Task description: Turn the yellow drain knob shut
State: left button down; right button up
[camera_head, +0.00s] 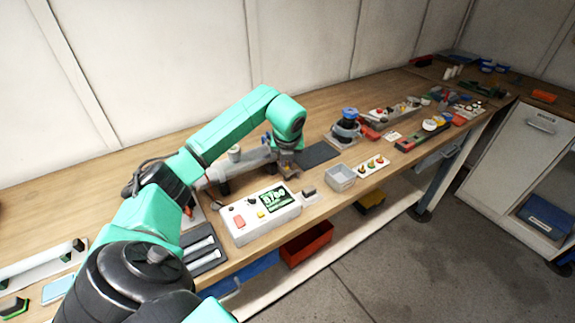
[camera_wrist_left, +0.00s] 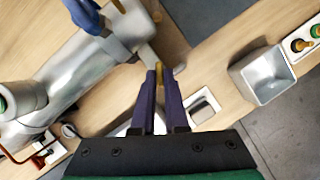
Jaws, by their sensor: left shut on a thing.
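The silver reactor (camera_head: 247,158) lies along the bench in the head view, partly behind my left arm. It fills the left of the left wrist view (camera_wrist_left: 62,80). My left gripper (camera_head: 287,168) is at the right end of the reactor, pointing down. In the left wrist view its two dark purple fingers (camera_wrist_left: 159,72) are closed together at the reactor's end. A small yellow piece, the drain knob (camera_wrist_left: 159,68), shows between the fingertips. Most of the knob is hidden by the fingers. My right gripper is not in view.
A white control box (camera_head: 240,226) with a green screen stands in front of the reactor. A grey open bin (camera_head: 341,178) and a strip of coloured knobs (camera_head: 373,166) are to the right. A dark mat (camera_head: 318,154) lies beside the gripper. A blue-topped device (camera_head: 347,127) stands behind the bin.

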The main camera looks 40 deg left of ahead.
pick_arm(q)
jog(key=m, duration=0.1)
jog(key=m+b, duration=0.1)
jog(key=m+t+h+b, duration=0.1)
jog(key=shift+a+f+m, duration=0.1)
jog(key=shift+a+m, duration=0.15)
jog(key=shift+m, duration=0.15)
jog(key=m+h+b, duration=0.1)
jog(key=m, duration=0.1)
jog(key=shift+s+a+m, duration=0.1)
jog(key=shift+m, duration=0.2)
jog(key=m, duration=0.1)
jog(key=m+h, duration=0.1)
jog(key=shift+a+r+m, duration=0.15)
jog(key=shift+r+m, duration=0.05)
jog(key=shift+m, duration=0.1)
jog(key=shift+a+m+h, duration=0.1)
jog(key=shift+m+h, duration=0.5)
jog(key=shift+m, duration=0.7)
jog(key=c, duration=0.9)
grip_release()
jog(key=shift+c, duration=0.2)
jog(key=shift+r, duration=0.1)
